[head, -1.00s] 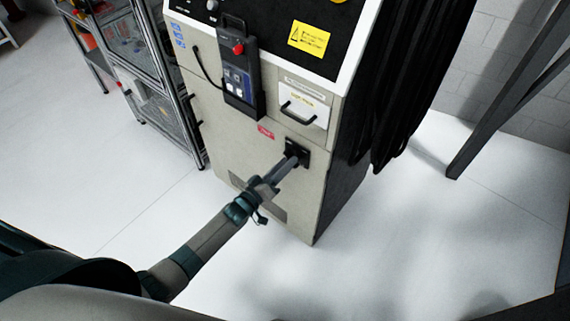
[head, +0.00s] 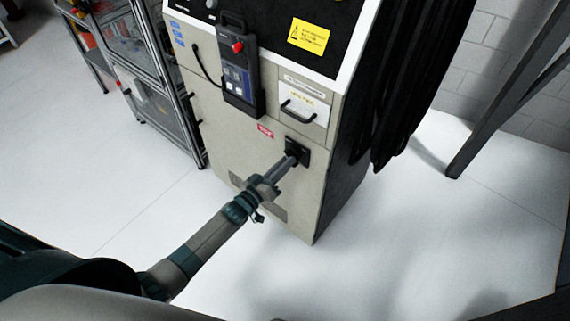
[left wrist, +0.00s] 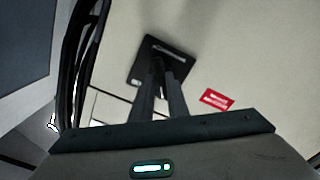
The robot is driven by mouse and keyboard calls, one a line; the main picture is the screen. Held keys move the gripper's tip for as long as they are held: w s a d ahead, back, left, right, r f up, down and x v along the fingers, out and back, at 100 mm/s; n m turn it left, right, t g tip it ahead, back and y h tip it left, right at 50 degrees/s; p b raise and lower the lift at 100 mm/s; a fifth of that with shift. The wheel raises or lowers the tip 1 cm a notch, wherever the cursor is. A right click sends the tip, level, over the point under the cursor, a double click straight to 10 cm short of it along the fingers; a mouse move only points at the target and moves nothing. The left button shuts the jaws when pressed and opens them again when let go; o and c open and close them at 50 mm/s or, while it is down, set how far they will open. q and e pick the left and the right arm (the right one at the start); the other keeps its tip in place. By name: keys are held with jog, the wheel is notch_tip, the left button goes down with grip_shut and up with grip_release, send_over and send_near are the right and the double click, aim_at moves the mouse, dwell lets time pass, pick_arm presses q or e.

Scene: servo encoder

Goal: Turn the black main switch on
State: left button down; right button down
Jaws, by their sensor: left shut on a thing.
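The black main switch (head: 301,146) sits on the front panel of the beige cabinet (head: 245,140). In the left wrist view its black square plate (left wrist: 170,56) looks tilted, and the fingers hide its knob. My left gripper (head: 292,161) reaches the switch from the lower left. In the left wrist view the gripper (left wrist: 158,66) has its two fingertips at the middle of the plate, shut on the switch's knob. My right gripper is not in view.
A black teach pendant (head: 238,75) with a red button hangs on the cabinet above. A drawer with a handle (head: 298,112) is above the switch. Black cables (head: 410,90) hang at the right side. Shelving (head: 150,80) stands left. The floor in front is clear.

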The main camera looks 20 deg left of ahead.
pick_arm(q)
jog(key=shift+d+m+b, duration=0.1)
jog(key=shift+m+b, duration=2.25)
jog(key=shift+m, duration=5.45)
jog(key=c, duration=1.7)
grip_release()
jog(key=shift+s, duration=0.15)
